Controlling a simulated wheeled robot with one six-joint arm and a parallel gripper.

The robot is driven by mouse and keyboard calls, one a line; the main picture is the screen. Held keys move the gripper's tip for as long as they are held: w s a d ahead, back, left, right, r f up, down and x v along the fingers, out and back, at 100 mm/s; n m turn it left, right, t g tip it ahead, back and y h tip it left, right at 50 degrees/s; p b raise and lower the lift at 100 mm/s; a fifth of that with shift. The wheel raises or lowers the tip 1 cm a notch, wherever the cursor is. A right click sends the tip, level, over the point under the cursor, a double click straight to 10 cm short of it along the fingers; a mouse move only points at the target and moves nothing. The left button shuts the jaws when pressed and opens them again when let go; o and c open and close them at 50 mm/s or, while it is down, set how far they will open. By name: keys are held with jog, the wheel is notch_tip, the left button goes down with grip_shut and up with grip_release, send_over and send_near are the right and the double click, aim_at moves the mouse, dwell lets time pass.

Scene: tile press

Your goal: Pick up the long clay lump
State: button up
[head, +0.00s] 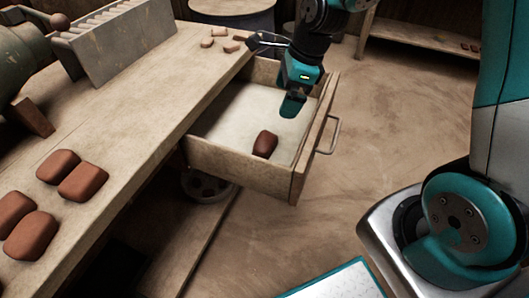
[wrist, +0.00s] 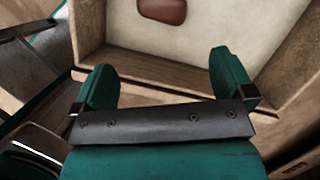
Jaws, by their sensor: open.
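A single reddish-brown clay lump (head: 265,144) lies inside the open drawer (head: 240,170), near its front wall in the head view. It also shows at the top of the wrist view (wrist: 162,11), partly cut off by the frame edge. My gripper (head: 292,108) is over the drawer, above and behind the lump in the head view. In the wrist view its two teal fingers (wrist: 162,85) are spread apart with nothing between them, and the lump lies beyond the fingertips. Several more clay lumps (head: 82,182) sit on the workbench at left.
The wooden workbench (head: 130,130) runs along the left, with a slotted rack (head: 120,45) and small clay pieces (head: 220,38) on it. The drawer walls surround the lump, and a handle (head: 330,135) sticks out at right. The floor (head: 400,130) to the right is clear.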

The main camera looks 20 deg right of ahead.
aim_at(265, 140)
jog(key=b+x, duration=0.3)
jog(key=x, duration=0.8)
jog(key=shift+a+f, duration=0.1)
jog(key=shift+f, duration=0.05)
jog(key=b+x, duration=0.2)
jog(key=x, duration=0.3)
jog(key=shift+b, duration=0.4)
jog(key=c, duration=0.8)
